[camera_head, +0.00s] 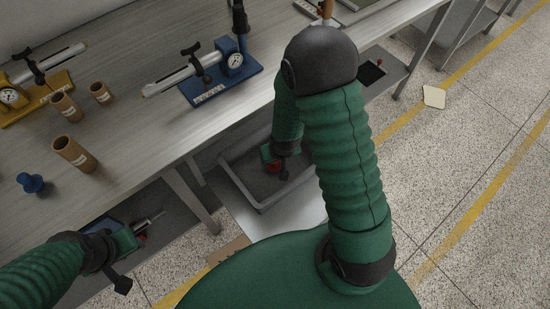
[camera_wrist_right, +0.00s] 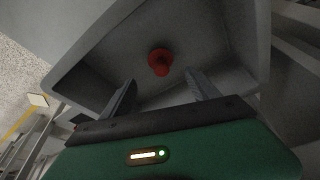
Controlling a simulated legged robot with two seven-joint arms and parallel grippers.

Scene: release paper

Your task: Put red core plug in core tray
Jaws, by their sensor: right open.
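The red core plug (camera_wrist_right: 160,62) lies inside a grey tray (camera_wrist_right: 83,65) in the right wrist view. My right gripper (camera_wrist_right: 160,92) is open and empty, its two fingers apart, with the plug beyond and between the fingertips. In the head view my right arm reaches down to the grey tray (camera_head: 262,208), below the bench edge. A red patch shows beside the right gripper there; I cannot tell whether it is the plug. My left gripper (camera_head: 155,218) is low at the left, in front of the bench, and its jaw opening is unclear.
The bench (camera_head: 130,115) holds brown cardboard tubes (camera_head: 75,154), a blue plug (camera_head: 31,183), a blue gauge fixture (camera_head: 220,78) and a yellow gauge fixture (camera_head: 38,100). A bench leg (camera_head: 192,195) stands left of the tray. A pale square (camera_head: 434,97) lies on the floor.

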